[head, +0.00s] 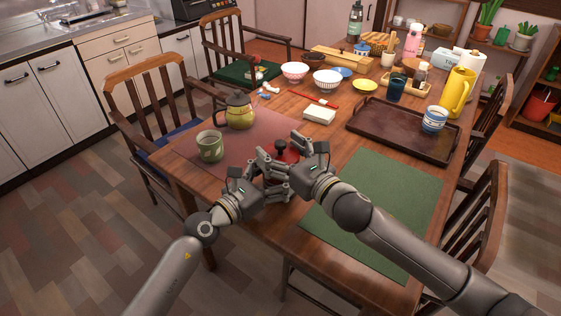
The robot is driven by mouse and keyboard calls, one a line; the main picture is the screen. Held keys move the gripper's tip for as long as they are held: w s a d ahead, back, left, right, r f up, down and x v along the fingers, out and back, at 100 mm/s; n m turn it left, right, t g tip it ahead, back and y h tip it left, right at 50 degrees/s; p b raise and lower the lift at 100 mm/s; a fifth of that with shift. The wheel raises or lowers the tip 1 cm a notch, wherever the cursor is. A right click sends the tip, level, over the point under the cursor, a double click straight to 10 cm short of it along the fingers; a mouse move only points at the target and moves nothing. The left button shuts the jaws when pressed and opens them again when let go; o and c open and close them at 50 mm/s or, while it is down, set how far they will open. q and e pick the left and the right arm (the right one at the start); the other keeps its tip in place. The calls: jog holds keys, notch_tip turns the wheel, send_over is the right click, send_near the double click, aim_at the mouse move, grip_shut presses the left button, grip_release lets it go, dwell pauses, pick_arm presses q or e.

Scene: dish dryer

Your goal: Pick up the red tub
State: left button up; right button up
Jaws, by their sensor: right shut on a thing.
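The red tub (289,154), with a dark knob on top, is on or just above the reddish placemat (240,150) near the table's front edge. My grippers hide much of it, so I cannot tell whether it touches the mat. My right gripper (279,160) comes from the right and is shut on the tub. My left gripper (268,181) is close in front of the tub, to its lower left. Its fingers overlap the view of the other gripper, and I cannot tell whether they are open.
A green cup (210,146) and a yellow-green teapot (238,112) stand left of the tub. A white box (319,116) lies behind it. A brown tray (390,132) with a striped cup (434,119) is at the right. The green placemat (378,205) is bare beneath my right arm.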

jog(key=shift+r, duration=0.15)
notch_tip(320, 180, up, 10)
jog(key=shift+f, duration=0.1)
dwell(0.4)
pick_arm(q)
jog(key=o, duration=1.2)
